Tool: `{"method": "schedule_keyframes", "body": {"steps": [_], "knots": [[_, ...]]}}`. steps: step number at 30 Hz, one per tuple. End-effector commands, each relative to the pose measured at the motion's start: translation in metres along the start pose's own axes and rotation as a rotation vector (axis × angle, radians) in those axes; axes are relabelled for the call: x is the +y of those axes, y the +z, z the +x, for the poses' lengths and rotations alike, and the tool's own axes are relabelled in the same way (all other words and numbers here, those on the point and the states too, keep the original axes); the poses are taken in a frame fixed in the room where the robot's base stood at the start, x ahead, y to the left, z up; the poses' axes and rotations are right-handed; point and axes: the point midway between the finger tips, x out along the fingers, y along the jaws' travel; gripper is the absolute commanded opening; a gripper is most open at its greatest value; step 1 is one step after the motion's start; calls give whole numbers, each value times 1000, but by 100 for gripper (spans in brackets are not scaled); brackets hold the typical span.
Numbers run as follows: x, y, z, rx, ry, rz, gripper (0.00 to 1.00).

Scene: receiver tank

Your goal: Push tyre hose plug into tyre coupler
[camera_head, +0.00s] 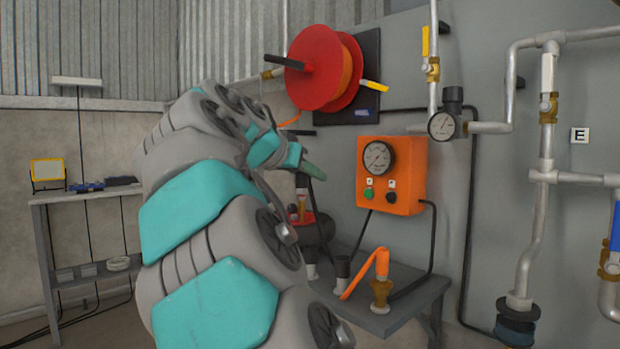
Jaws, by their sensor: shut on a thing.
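My grey and teal arm fills the left middle of the head view. My gripper (302,190) is a small dark shape past the wrist, pointing down and partly hidden by the arm. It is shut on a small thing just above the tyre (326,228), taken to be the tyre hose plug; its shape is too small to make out. A small brass piece (293,212) shows below the gripper, over the red rim; I cannot tell if it is the tyre coupler or part of the plug. Whether plug and coupler touch cannot be told.
A grey bench (405,310) carries an orange hose (367,272) curving near a brass fitting (381,291). An orange gauge box (392,175) and a red hose reel (318,68) are on the wall behind. Pipes with valves run at right. A side table (85,193) stands at left.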

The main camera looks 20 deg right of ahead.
Motion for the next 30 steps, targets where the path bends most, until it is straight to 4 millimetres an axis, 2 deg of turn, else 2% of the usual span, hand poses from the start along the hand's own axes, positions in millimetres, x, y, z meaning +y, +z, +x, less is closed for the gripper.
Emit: {"method": "schedule_keyframes", "body": {"steps": [1,17,30], "knots": [[0,-7,-3,0,0,0,0],[-1,-42,-17,-1,-2,0,0],[1,-45,-17,-3,1,0,0]]}}
